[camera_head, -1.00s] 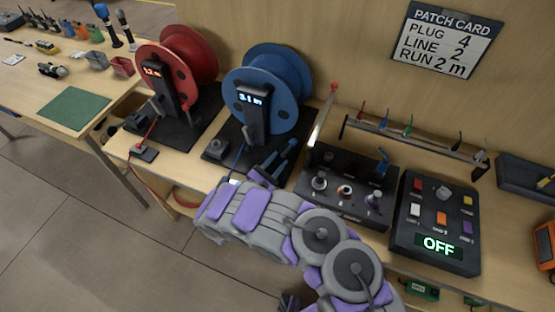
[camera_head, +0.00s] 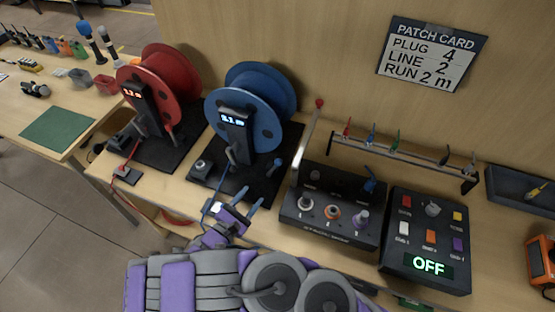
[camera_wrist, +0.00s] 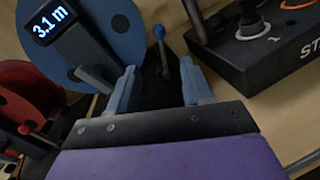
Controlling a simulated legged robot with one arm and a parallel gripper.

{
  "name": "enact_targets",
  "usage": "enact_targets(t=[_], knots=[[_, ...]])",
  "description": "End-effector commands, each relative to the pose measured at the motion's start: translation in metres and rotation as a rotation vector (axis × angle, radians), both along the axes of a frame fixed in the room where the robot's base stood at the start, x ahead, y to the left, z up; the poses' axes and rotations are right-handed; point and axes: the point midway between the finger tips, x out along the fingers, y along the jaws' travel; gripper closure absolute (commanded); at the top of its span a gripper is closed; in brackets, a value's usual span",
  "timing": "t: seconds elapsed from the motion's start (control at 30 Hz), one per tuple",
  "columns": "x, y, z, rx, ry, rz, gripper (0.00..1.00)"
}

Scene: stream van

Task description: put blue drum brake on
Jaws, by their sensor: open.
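The brake lever with a blue knob (camera_head: 277,163) rises from the plate at the drum's right side. In the wrist view the lever (camera_wrist: 160,50) shows beyond and between my fingertips, touching neither. My gripper (camera_head: 240,200) is open and empty, in front of the plate. A grey crank handle (camera_head: 231,155) sits at the drum's front. I cannot tell whether the brake is engaged.
The red drum (camera_head: 160,85) stands to the left. A black box with knobs and a tall red-tipped lever (camera_head: 309,130) is close on the right. A button panel reading OFF (camera_head: 428,265) lies further right. A rack of coloured plugs (camera_head: 400,155) stands behind.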

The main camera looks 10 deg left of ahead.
Motion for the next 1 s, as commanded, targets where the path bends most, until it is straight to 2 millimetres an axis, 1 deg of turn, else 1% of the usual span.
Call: enact_targets(t=[0.17, 0.5, 0.7, 0.83, 1.0], knots=[[0.027, -0.011, -0.002, -0.001, -0.001, -0.006, 0.50], [0.091, -0.037, -0.001, 0.002, 0.000, -0.006, 0.50], [0.126, -0.048, -0.002, 0.001, 0.000, -0.003, 0.50], [0.142, -0.053, -0.002, 0.000, 0.000, -0.003, 0.50], [0.154, -0.057, -0.001, 0.000, -0.001, -0.001, 0.50]])
